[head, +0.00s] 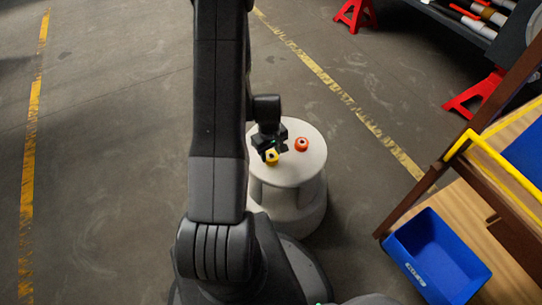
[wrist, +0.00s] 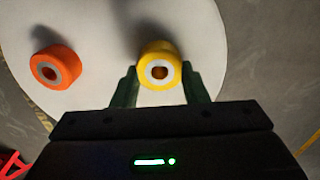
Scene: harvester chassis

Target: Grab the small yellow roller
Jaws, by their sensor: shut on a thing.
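The small yellow roller (wrist: 159,68) has a pale ring and a dark centre hole. In the wrist view it sits between the two fingers of my gripper (wrist: 160,86), which are shut on it. In the head view the yellow roller (head: 271,157) shows under my gripper (head: 273,153), over the left part of the round white stand's top. I cannot tell whether the roller touches the stand. My arm hides part of the stand's left side.
An orange roller (head: 302,144) stands on the white stand (head: 300,175), apart from the yellow one. A blue bin (head: 437,258) sits on a wooden shelf at the lower right. Red supports (head: 472,95) stand at the upper right. The floor at left is clear.

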